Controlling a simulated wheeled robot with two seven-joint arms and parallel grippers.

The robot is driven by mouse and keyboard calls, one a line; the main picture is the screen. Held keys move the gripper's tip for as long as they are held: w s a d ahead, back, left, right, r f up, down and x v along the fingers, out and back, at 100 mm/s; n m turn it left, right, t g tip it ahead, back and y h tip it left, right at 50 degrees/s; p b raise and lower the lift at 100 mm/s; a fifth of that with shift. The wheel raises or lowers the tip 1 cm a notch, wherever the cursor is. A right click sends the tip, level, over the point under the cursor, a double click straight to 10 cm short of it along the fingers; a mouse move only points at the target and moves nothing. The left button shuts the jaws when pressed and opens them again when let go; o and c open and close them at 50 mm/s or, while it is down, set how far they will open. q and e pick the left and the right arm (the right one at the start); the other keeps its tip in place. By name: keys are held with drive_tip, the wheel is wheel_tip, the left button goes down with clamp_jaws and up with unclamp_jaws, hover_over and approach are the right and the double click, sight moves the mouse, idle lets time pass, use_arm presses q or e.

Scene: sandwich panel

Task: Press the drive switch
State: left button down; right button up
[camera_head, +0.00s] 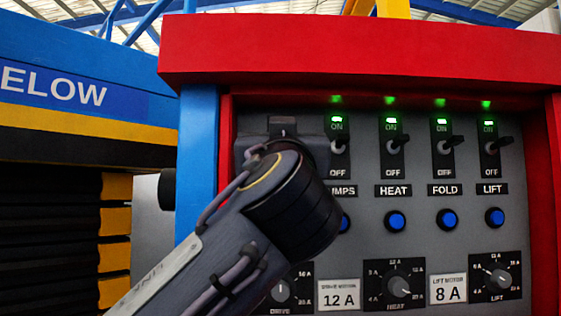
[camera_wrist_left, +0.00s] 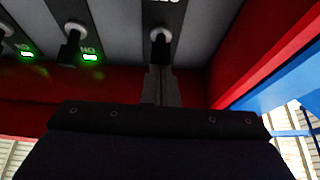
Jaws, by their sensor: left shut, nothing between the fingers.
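The drive switch (camera_wrist_left: 160,40) shows in the upside-down wrist view as a black lever on a light round collar on the grey panel. In the head view it is hidden behind my left arm and wrist. My left gripper (camera_wrist_left: 160,72) is shut and empty, its fingertips right at the drive switch's lever. I cannot tell whether they touch it. The fingers cover the place of its ON lamp, so its state does not show. In the head view the gripper's dark body (camera_head: 283,140) stands before the panel's upper left; its fingertips are hidden. My right gripper is not in view.
The pumps (camera_head: 338,144), heat (camera_head: 393,145), fold (camera_head: 443,145) and lift (camera_head: 490,145) switches have green ON lamps lit. Blue buttons and dials (camera_head: 401,284) sit below. A red frame (camera_head: 350,60) overhangs the panel. A blue post (camera_head: 197,150) stands close on the left.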

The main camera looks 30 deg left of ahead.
use_arm(q)
drive_tip(key=b+v, duration=0.2)
drive_tip(key=v, duration=0.5)
drive_tip(key=shift+s+d+b, duration=0.2)
drive_tip(key=shift+s+b, duration=0.1)
idle(0.4)
